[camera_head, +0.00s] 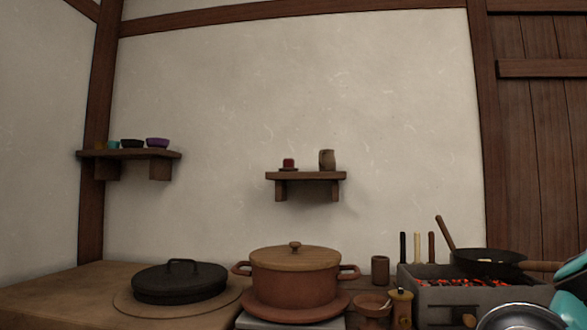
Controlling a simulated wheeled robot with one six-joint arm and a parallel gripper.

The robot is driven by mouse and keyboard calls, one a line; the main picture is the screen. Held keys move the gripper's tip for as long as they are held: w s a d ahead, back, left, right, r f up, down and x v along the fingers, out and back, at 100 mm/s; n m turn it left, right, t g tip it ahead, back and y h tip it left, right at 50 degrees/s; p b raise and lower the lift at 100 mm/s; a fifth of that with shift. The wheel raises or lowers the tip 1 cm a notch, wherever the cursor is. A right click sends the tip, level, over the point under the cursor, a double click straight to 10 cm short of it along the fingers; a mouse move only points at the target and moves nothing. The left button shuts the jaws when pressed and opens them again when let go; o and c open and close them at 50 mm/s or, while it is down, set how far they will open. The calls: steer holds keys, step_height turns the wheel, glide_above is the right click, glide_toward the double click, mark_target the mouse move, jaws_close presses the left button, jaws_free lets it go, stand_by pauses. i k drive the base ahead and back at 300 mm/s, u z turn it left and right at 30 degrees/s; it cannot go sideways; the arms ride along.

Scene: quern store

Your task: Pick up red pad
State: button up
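A small dark red block (288,162) sits on a thin dark reddish base at the left of the middle wall shelf. It is the reddest small thing in view, but it is too small to tell whether it is the red pad. A wide reddish-brown round plate (295,312) lies under the large clay pot. No fingertips of my gripper show in the head view.
The middle shelf (322,176) also holds a brown jug (327,160). A left shelf (128,154) holds small bowls. Below stand a lidded clay pot (295,275), a black lidded pan (180,283) and a glowing brazier (440,300) with a wok (488,262). Teal and silver shapes fill the lower right.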

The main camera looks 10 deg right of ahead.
mark_target(287, 163)
steer(key=u, duration=0.9)
steer(key=i, duration=2)
steer(key=z, duration=0.6)
